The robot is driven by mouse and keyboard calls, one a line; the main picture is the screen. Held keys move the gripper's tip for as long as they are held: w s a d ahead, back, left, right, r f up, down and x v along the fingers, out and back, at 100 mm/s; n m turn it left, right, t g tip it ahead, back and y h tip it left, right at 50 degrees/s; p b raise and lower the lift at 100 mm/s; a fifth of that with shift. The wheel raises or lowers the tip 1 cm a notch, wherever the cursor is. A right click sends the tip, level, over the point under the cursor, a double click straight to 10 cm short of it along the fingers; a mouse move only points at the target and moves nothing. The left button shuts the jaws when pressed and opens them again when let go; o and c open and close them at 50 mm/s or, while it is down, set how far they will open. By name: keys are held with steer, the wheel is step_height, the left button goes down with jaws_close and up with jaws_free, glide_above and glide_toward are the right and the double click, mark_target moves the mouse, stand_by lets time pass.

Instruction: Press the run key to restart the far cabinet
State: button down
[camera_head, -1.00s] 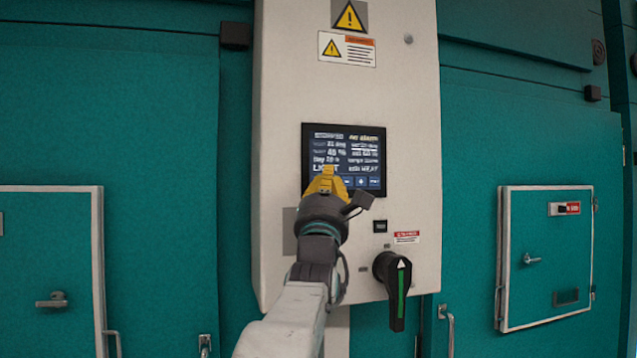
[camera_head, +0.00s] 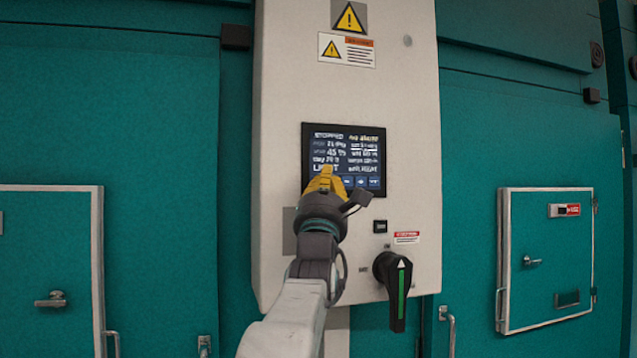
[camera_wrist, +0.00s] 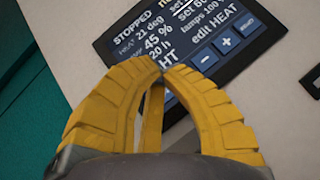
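The cabinet's dark touch screen (camera_head: 365,150) is set in a pale control panel (camera_head: 285,110). It reads STOPPED at its top left. In the wrist view the screen (camera_wrist: 165,35) shows a "-" key (camera_wrist: 204,57), a "+" key (camera_wrist: 226,45) and another key to their right. My gripper (camera_head: 327,170) is in front of the screen's lower left part. Its yellow fingertips (camera_wrist: 161,66) are drawn together with nothing between them. They cover the lower left of the screen, so any key there is hidden. I cannot tell whether the tips touch the glass.
A black rotary handle (camera_head: 394,285) with a green stripe sticks out below the screen. A small black square (camera_head: 380,227) is above it. Warning labels (camera_head: 346,50) are above the screen. Teal cabinet doors with handles stand on both sides.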

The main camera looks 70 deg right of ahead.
steer(key=shift+w+d+r+b, duration=0.1)
steer(key=shift+w+d+b, duration=0.1)
steer(key=shift+b, duration=0.1)
stand_by(1.1)
steer(key=shift+a+f+b, duration=0.1)
steer(key=shift+f+b, duration=0.1)
steer(key=shift+b, duration=0.5)
steer(key=shift+s+a, duration=0.25)
steer(key=shift+a, duration=0.05)
stand_by(0.8)
